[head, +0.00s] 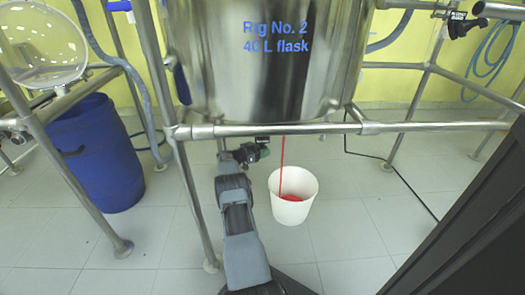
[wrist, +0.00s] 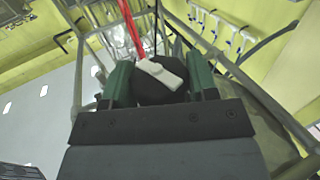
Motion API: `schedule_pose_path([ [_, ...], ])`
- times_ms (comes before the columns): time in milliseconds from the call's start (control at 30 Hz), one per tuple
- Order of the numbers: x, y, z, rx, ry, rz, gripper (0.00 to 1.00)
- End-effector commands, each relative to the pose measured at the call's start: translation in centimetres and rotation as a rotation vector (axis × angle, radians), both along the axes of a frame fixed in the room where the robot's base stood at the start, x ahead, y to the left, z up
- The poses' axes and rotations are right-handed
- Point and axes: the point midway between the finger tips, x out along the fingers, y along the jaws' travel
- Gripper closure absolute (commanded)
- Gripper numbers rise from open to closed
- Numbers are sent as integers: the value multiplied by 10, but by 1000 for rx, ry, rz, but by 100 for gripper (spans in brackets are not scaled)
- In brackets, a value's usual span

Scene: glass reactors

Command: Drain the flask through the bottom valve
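The steel flask (head: 265,70), marked "Rig No. 2 40 L flask", fills the top middle of the head view. A thin red stream (head: 282,165) falls from beneath it into a white bucket (head: 292,208) on the floor, where red liquid shows inside. My gripper (head: 256,150) is under the flask, just left of the stream. In the wrist view, its green fingers stand on both sides of a dark round valve knob (wrist: 160,92) with a pale lever-like piece (wrist: 162,75), and appear closed on it. The red stream (wrist: 131,28) passes just beyond. The valve outlet is hidden in the head view.
A metal frame with a horizontal rail (head: 270,129) crosses in front of the flask. A blue barrel (head: 97,152) stands at left, below a clear glass vessel (head: 45,45). A blue hose (head: 490,60) hangs at right. Tiled floor is open around the bucket.

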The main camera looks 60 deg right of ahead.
Motion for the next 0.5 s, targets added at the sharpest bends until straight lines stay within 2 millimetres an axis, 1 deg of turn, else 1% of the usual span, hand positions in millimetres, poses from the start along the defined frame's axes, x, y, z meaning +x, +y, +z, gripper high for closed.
schedule_pose_path([
  [33, -1, 1, -4, 5, 3, -2, 43],
  [167, 0, 1, -3, 4, 2, -1, 30],
  [367, -1, 0, -2, 2, 2, 0, 30],
  [500, -1, 0, 2, 1, 4, 17, 30],
])
